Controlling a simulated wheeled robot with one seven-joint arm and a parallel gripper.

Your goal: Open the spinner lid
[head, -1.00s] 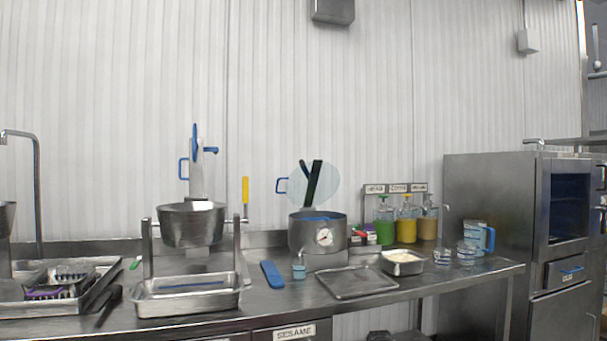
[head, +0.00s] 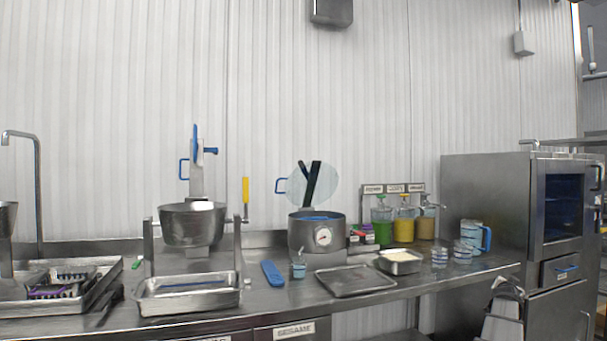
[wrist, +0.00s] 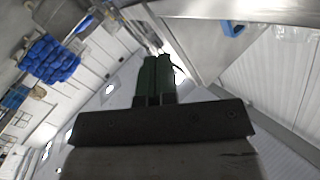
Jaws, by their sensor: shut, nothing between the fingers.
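No part is labelled as the spinner. A round steel pot (head: 317,235) with a dial stands mid-counter. An upright translucent disc (head: 327,187) with a blue handle (head: 281,185) at its left is above and behind it; it looks like a raised lid, though I cannot tell what it joins. Two dark bars cross the disc. A steel bowl (head: 190,224) hangs in a frame to the left, under a post with blue handles (head: 184,168). In the wrist view my gripper (wrist: 157,62) has its dark green fingers together, empty, away from these things.
The steel counter holds a deep tray (head: 187,296), a flat tray (head: 355,281), a white-filled pan (head: 401,262), measuring cups (head: 439,258) and dispensers (head: 404,230). A steel cabinet (head: 484,205) stands at right. A pale grey part, probably my arm, is at lower right.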

